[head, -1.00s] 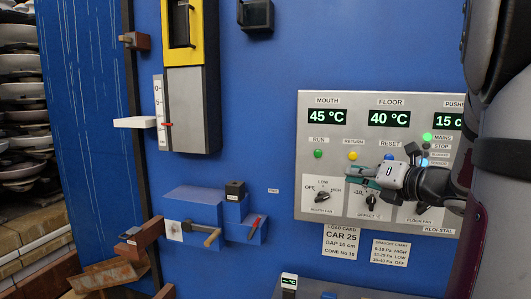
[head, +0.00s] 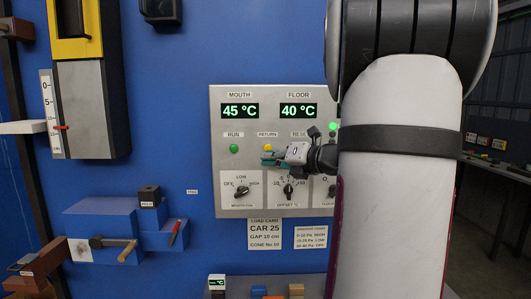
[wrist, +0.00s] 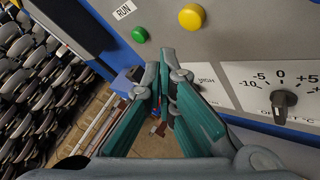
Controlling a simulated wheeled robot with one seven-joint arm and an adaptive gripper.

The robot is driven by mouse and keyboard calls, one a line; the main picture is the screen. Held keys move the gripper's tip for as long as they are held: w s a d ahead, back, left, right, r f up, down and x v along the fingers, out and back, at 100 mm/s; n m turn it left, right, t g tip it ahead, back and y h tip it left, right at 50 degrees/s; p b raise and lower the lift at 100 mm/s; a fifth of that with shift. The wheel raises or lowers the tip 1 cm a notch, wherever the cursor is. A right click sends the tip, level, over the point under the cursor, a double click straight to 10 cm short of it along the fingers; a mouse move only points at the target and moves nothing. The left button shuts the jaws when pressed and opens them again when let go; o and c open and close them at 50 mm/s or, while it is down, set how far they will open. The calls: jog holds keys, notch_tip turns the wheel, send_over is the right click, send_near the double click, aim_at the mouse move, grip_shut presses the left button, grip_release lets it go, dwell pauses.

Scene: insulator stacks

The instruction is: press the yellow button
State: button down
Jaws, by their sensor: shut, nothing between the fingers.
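The yellow button (head: 268,147) is on the grey control panel (head: 220,200), under the RETURN label. In the wrist view the yellow button (wrist: 191,16) is near the top, beyond and slightly right of the fingertips. My gripper (head: 266,158) is in front of the panel, with its fingertips just below the button in the head view. In the wrist view my gripper (wrist: 167,54) has its green-sided fingers closed together at the tips, with nothing between them. A gap shows between the tips and the button in that view; contact is not visible.
The green RUN button (head: 234,148) is left of the yellow one. A dial (head: 241,191) sits below it, and another dial (head: 289,190) is beneath my gripper. My arm hides the panel's right side. A blue box with a lever (head: 105,242) stands lower left.

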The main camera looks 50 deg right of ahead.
aim_at(268, 148)
jog(key=shift+w+d, duration=0.75)
jog(key=shift+d, duration=0.15)
dwell(0.9)
jog(key=shift+w+d+p, duration=0.25)
jog(key=shift+d+p, duration=0.05)
